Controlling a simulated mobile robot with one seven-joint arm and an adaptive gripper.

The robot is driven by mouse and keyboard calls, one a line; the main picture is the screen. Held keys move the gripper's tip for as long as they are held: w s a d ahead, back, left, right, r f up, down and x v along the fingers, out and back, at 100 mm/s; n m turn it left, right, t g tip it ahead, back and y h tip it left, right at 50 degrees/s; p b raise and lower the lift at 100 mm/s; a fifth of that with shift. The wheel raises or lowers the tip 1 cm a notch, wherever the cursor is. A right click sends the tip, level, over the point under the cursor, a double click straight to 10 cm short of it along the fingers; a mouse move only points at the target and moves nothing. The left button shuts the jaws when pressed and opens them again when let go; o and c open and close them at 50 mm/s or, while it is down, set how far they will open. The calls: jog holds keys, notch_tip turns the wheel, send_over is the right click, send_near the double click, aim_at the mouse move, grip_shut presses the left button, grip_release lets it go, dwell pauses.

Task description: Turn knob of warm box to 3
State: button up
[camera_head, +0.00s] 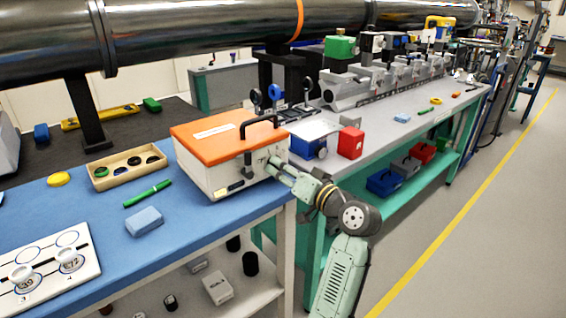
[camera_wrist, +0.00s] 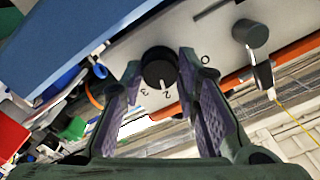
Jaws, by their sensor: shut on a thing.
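The warm box (camera_head: 215,180) is a white case with an orange lid and a black handle, standing on the blue bench top. My gripper (camera_head: 274,164) reaches its right-hand face, where the knob is hidden in the head view. In the wrist view the knob (camera_wrist: 158,66) is round and black with a white pointer line, on a pale panel marked 0, 2 and 3. The pointer is at or close to the 2. My gripper's two purple-padded fingers (camera_wrist: 161,60) sit on either side of the knob, shut on it.
A grey cylinder (camera_wrist: 250,33) stands out from the same panel, right of the knob. On the blue bench are a wooden tray (camera_head: 101,183), a green marker (camera_head: 147,194) and a blue block (camera_head: 144,221). A red block (camera_head: 350,142) stands right of the box.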

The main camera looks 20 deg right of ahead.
jog(key=m+p, duration=0.4)
jog(key=m, duration=0.1)
jog(key=shift+r+m, duration=0.2)
jog(key=shift+m, duration=0.1)
jog(key=shift+f+m+p, duration=0.15)
jog(key=shift+m+p, duration=1.2)
jog(key=shift+m, duration=0.05)
jog(key=o, duration=1.2)
jog(key=shift+c, duration=0.2)
jog(key=v, duration=1.2)
